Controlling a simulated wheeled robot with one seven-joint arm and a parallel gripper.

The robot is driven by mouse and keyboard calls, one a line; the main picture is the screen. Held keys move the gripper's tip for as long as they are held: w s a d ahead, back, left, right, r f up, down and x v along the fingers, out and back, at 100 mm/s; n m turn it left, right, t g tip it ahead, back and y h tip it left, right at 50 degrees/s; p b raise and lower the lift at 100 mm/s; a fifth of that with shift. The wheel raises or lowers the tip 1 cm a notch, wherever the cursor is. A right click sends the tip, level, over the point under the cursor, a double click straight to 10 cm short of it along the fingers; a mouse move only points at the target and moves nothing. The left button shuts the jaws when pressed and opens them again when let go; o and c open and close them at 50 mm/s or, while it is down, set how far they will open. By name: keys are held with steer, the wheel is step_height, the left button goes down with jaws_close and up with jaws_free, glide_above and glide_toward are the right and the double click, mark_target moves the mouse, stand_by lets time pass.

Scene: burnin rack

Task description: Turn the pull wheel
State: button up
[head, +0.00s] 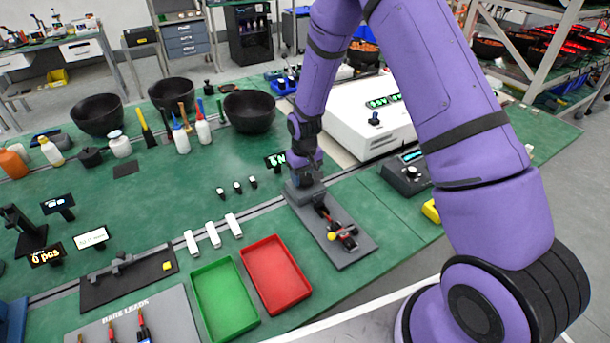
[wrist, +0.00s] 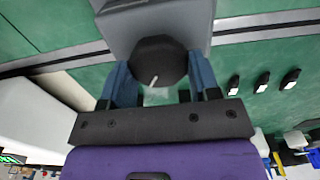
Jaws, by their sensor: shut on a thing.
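The pull wheel (wrist: 160,62) is a round black knob with a short white mark on its face, on a grey block (wrist: 160,22) in the wrist view. My gripper (wrist: 160,82) has its two blue fingers on either side of the wheel, shut on it. In the head view my gripper (head: 303,176) is at the far end of a dark grey base plate (head: 352,250), by the grey block (head: 303,193). The wheel itself is hidden there. A red and black mechanism (head: 340,230) with a yellow ball lies on the plate.
A red tray (head: 274,277) and a green tray (head: 224,300) are left of the plate. A small black display (head: 275,160) and several small black-and-white pieces (head: 237,186) are near my gripper. A white machine (head: 355,115) stands behind it.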

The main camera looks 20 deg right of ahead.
mark_target(304, 177)
steer(key=n, duration=0.5)
steer(key=shift+a+n, duration=0.1)
steer(key=shift+n, duration=0.3)
stand_by(0.4)
steer(key=o, duration=0.9)
step_height(304, 177, up, 11)
steer(key=shift+f, duration=0.1)
